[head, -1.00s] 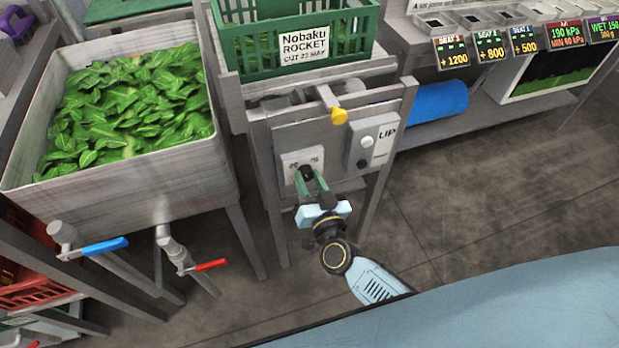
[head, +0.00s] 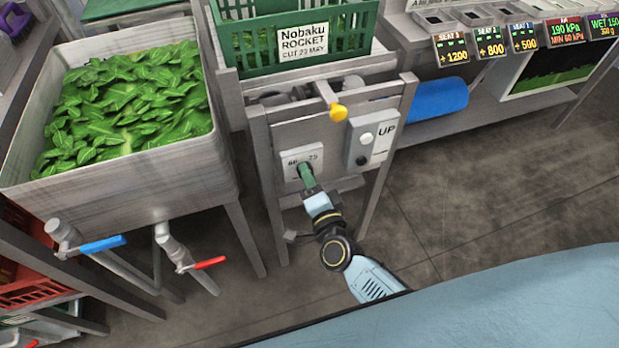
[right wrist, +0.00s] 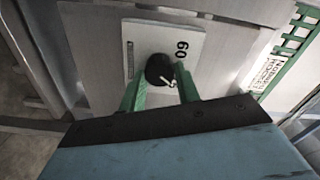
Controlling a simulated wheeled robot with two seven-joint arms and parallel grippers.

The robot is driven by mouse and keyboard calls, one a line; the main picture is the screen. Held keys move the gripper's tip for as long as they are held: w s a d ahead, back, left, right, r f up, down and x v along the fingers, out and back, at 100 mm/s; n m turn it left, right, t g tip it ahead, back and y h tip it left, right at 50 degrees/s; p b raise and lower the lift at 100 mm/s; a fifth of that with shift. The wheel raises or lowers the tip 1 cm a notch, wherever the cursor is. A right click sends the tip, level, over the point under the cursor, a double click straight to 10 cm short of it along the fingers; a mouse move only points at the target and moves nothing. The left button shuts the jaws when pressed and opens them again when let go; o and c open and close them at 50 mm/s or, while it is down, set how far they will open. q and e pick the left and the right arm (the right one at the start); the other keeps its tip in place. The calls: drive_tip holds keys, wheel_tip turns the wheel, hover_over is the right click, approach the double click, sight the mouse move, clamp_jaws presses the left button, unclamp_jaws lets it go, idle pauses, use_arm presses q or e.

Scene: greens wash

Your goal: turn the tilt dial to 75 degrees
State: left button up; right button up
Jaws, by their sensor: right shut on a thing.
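The tilt dial is a dark knob (right wrist: 159,70) on a pale plate (right wrist: 140,45) fixed to the grey stand's front panel. A light mark shows on the knob in the right wrist view, and the number 60 stands on the plate beside it. In the head view the plate (head: 291,158) shows small numbers, partly unclear. My right gripper (head: 305,172) is shut on the dial, its green fingers on either side of the knob; it also shows in the right wrist view (right wrist: 160,86). The exact dial reading is hard to tell. My left gripper is not in view.
A control box (head: 372,137) marked UP, with a white and a black button, sits right of the dial. A yellow-ended handle (head: 338,112) sticks out above. A green crate (head: 252,65) stands on top. A sink (head: 120,178) full of leaves is at left.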

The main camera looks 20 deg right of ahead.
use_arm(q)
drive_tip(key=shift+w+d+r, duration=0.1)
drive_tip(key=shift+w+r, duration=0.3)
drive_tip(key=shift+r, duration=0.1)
use_arm(e)
drive_tip(key=shift+m, duration=0.9)
drive_tip(key=o, duration=1)
use_arm(q)
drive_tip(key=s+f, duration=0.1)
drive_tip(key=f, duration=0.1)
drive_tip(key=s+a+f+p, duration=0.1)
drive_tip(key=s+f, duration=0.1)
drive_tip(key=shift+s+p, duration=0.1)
drive_tip(key=shift+p, duration=0.2)
use_arm(e)
drive_tip(key=s, duration=1.3)
drive_tip(key=shift+s+d, duration=0.25)
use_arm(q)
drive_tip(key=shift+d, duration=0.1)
